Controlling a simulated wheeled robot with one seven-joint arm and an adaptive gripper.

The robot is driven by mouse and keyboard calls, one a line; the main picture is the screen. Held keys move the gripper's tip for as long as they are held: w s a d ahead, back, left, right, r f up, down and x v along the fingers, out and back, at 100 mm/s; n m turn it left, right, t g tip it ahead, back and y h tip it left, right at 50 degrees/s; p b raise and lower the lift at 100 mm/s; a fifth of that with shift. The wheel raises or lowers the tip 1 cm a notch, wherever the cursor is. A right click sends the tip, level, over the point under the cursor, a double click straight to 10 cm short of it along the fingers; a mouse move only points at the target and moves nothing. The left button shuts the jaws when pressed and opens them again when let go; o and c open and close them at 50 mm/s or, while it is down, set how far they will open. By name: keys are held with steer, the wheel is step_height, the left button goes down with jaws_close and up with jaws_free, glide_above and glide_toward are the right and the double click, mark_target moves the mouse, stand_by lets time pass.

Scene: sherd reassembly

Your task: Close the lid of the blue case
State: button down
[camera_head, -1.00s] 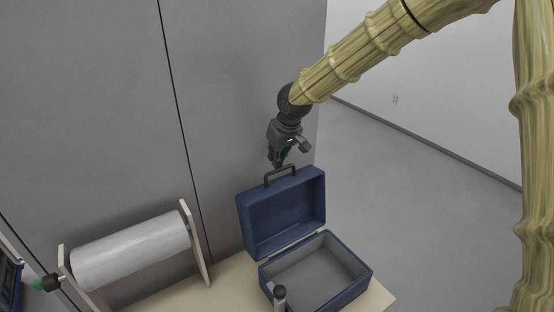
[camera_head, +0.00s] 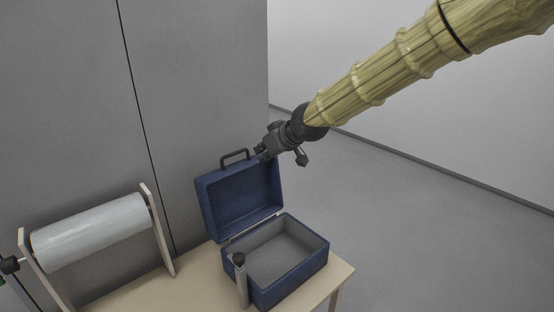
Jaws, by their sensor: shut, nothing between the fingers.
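The blue case (camera_head: 291,283) stands on the table with its grey inside showing and looks empty. Its lid (camera_head: 239,200) is raised, standing up at the back left, with a dark handle (camera_head: 234,155) on its top edge. My gripper (camera_head: 260,152) is shut with nothing in it. It is at the upper right corner of the lid, to the right of the handle, and its tip overlaps the lid's top edge in the picture. I cannot tell whether it touches the lid or is behind it.
A pale table (camera_head: 190,285) bears the case. A white roll on a wooden stand (camera_head: 90,232) is at the left. A light cylinder with a dark knob (camera_head: 240,282) stands in front of the case. A grey panel (camera_head: 200,80) rises behind. Open floor lies to the right.

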steer(key=shift+a+f, duration=0.1)
steer(key=shift+a, duration=0.45)
steer(key=shift+w+a, duration=0.1)
stand_by(0.3)
